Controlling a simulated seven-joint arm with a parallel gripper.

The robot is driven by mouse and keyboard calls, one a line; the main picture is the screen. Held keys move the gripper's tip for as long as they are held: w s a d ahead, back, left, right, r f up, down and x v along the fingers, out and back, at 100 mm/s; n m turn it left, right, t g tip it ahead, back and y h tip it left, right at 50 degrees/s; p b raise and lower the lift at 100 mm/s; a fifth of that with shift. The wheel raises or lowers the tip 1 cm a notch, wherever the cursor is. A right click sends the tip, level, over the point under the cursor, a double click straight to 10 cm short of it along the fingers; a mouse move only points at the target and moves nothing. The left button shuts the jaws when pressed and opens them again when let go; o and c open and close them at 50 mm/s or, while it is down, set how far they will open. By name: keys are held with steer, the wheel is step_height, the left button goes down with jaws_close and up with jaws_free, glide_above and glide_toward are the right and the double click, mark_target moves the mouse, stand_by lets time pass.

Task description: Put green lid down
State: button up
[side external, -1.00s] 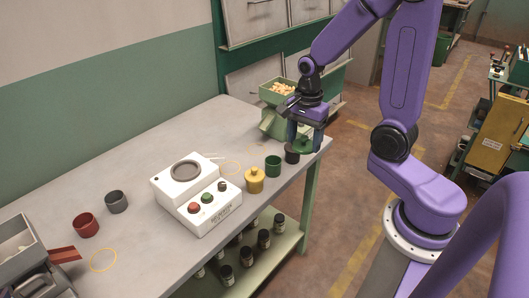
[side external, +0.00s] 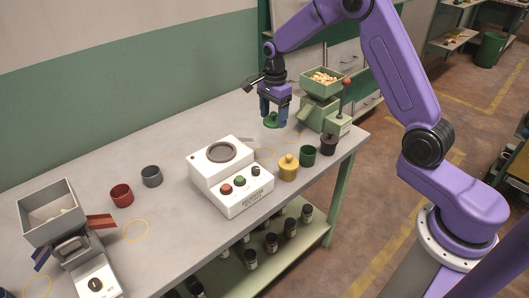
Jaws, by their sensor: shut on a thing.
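The green lid (side external: 271,120) is held between the fingers of my gripper (side external: 273,112), above the back part of the table. My gripper is shut on it, pointing down. A green cup (side external: 307,156) stands near the right front edge of the table, apart from the lid and to its lower right. I see no lid on that cup. How high the lid is above the table is hard to tell.
A white machine with buttons (side external: 231,178) stands mid-table. A yellow lidded jar (side external: 288,168) and a dark cup (side external: 328,144) flank the green cup. A green hopper with nuts (side external: 322,84) is right of my gripper. Red (side external: 121,195) and grey (side external: 151,176) cups stand left.

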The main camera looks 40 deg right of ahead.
glide_toward(265, 153)
steer(key=s+f, duration=0.4)
steer(key=f, duration=0.1)
steer(key=shift+s+a+f, duration=0.1)
steer(key=shift+a+f, duration=0.05)
steer(key=shift+f, duration=0.05)
steer(key=shift+w+r, duration=0.1)
steer(key=shift+w, duration=1.85)
steer(key=shift+w+f, duration=0.1)
steer(key=shift+f, duration=0.5)
steer(key=shift+f, duration=0.15)
steer(key=o, duration=1)
step_height(265, 153, up, 12)
steer(key=shift+r, duration=0.2)
